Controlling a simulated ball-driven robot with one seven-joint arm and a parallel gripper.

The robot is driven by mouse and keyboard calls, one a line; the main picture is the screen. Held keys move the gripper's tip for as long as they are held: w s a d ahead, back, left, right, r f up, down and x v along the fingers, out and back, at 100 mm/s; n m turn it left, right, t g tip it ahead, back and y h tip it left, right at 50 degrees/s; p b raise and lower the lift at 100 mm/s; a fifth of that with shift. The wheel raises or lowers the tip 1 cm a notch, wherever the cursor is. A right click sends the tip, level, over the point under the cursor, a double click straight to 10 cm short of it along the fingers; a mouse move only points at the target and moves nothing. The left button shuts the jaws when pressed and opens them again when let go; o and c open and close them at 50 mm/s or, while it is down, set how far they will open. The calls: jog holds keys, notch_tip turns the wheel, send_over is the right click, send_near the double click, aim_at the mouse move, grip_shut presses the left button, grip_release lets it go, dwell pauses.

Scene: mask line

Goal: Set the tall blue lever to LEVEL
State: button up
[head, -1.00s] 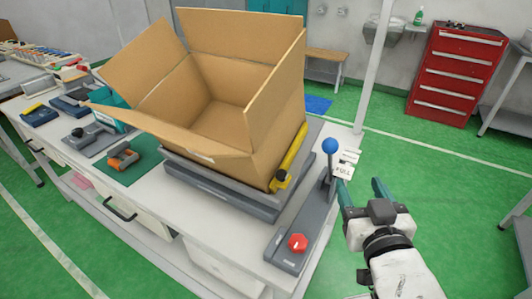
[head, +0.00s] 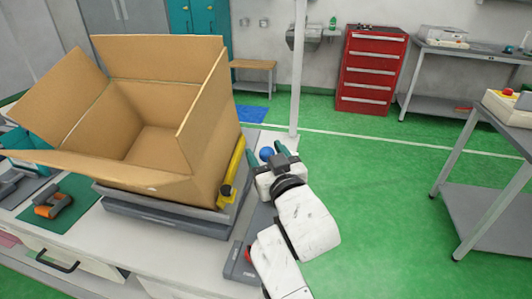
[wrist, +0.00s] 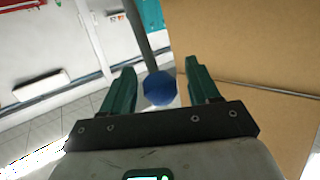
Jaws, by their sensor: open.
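The blue ball knob (head: 266,153) of the tall lever shows just beyond my gripper (head: 266,152) in the head view. In the wrist view the blue knob (wrist: 160,89) sits between the two green fingers of my gripper (wrist: 161,75), with a gap on each side. The fingers are open and hold nothing. The lever's shaft (wrist: 140,38) runs up from the knob in the wrist view. The lever's grey base (head: 238,262) is partly hidden by my arm, and the position labels cannot be read.
A large open cardboard box (head: 190,150) stands on a grey platform (head: 160,220) left of the lever, with a yellow bar (head: 232,172) at its side. A white post (head: 297,70) rises behind. Green floor (head: 380,220) is free to the right.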

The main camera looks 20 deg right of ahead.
jog(key=shift+w, duration=0.1)
jog(key=shift+c, duration=0.4)
grip_shut()
